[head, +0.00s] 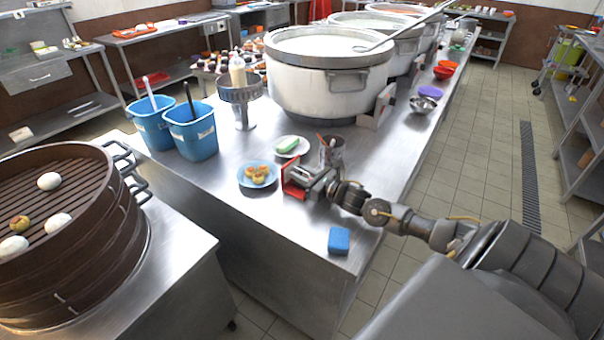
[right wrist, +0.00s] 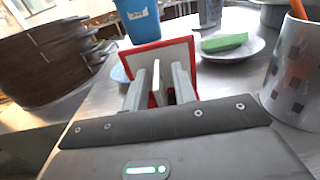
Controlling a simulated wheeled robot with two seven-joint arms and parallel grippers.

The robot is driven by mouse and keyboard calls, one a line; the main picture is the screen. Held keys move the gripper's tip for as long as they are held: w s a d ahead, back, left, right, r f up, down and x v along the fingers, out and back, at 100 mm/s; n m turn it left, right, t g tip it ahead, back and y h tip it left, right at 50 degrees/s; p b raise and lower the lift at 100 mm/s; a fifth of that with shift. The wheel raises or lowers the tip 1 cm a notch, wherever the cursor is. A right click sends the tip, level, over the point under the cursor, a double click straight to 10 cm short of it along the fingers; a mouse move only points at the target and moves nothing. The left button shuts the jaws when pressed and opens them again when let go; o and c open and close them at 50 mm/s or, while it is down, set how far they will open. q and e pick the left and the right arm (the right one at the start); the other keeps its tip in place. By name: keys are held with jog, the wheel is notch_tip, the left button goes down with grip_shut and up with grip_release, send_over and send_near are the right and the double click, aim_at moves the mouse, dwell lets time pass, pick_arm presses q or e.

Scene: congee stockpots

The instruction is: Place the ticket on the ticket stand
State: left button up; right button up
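A red-edged card with a pale face, which I take for the ticket (head: 292,189), stands at the near part of the steel counter. It also shows in the right wrist view (right wrist: 178,57), tilted, just beyond my fingers. A thin pale upright strip (right wrist: 156,82) stands between the fingertips, with narrow gaps visible beside it. My right gripper (head: 315,184) is low over the counter, its fingers open around this strip. A pale, brown-edged upright piece (head: 383,103), possibly the ticket stand, is beside the big pot. My left gripper is out of view.
Close by are a blue plate with buns (head: 257,175), a plate with a green block (head: 291,146), a patterned cup (head: 332,150) and a blue sponge (head: 339,240). Blue bins (head: 192,132) and a large congee pot (head: 318,85) stand farther back.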

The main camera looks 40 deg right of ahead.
jog(key=shift+r, duration=0.2)
jog(key=b+v, duration=0.1)
jog(key=v, duration=0.9)
jog(key=shift+s+d+f, duration=0.15)
jog(key=shift+s, duration=0.15)
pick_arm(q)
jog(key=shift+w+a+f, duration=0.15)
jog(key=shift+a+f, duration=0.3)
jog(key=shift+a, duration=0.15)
pick_arm(e)
jog(key=shift+s+d, duration=0.15)
jog(key=shift+s, duration=0.5)
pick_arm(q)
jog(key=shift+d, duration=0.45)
